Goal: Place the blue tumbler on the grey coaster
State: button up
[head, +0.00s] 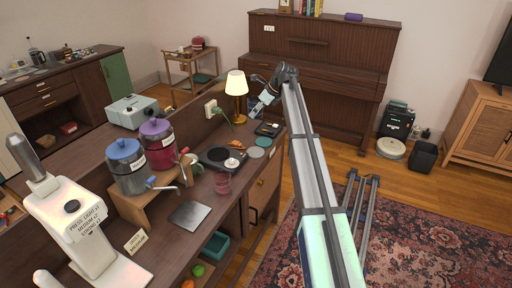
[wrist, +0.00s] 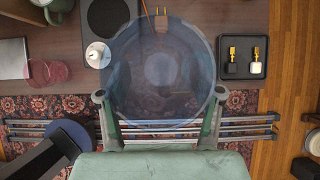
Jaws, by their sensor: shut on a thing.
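The blue tumbler (wrist: 160,75) is a large see-through blue round shape in the wrist view, seen end-on between the two fingers of my gripper (wrist: 159,95). My gripper is shut on it. In the head view my gripper (head: 262,103) is above the far end of the counter, near the lamp; the tumbler is hard to make out there. In the wrist view the tumbler covers that area, so I cannot make out the grey coaster.
A black tray (wrist: 243,57) with two small gold-topped items is right of the tumbler. A pink tumbler (head: 222,182), a dark hot plate (head: 216,156) and a grey plate (head: 189,215) stand nearer along the counter. A lit lamp (head: 236,88) is close to my gripper.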

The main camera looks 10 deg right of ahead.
notch_tip(320, 180, down, 19)
jog(key=p, duration=0.4)
jog(key=shift+s+r+p, duration=0.1)
jog(key=shift+r+p, duration=0.05)
jog(key=shift+p, duration=0.15)
jog(key=o, duration=1.4)
